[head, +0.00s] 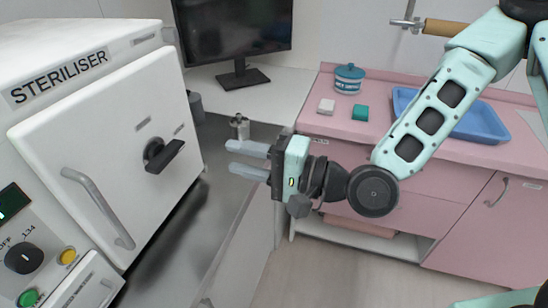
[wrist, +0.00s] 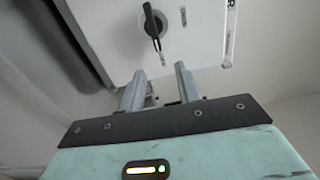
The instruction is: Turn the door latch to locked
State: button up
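The door latch (head: 163,155) is a black turn handle on a round hub, on the white steriliser door (head: 108,128) in the head view. Its lever points right and slightly up there. Small marks sit near it, too small to read. In the wrist view the latch (wrist: 152,22) is near the top, beyond my fingertips. My gripper (head: 232,158) is to the right of the latch, apart from it, with its fingers pointing left toward the door. The two fingers are parted with nothing between them, as the wrist view also shows (wrist: 159,82).
A grey bar handle (head: 98,207) stands out from the door's lower left. A small metal fitting (head: 239,126) shows just behind my fingers. A pink counter (head: 325,118) holds a blue tray (head: 480,125) and a lidded jar (head: 349,79). A monitor (head: 234,28) stands behind.

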jog(key=p, duration=0.3)
jog(key=shift+w+d+r, duration=0.15)
jog(key=shift+d+r, duration=0.2)
jog(key=shift+r, duration=0.05)
jog(key=shift+p, duration=0.85)
jog(key=s+d+p, duration=0.1)
jog(key=d+p, duration=0.1)
jog(key=s+d+f+p, duration=0.1)
jog(key=s+d+p, duration=0.1)
jog(key=p, duration=0.1)
jog(key=shift+s+f, duration=0.1)
jog(key=shift+f, duration=0.05)
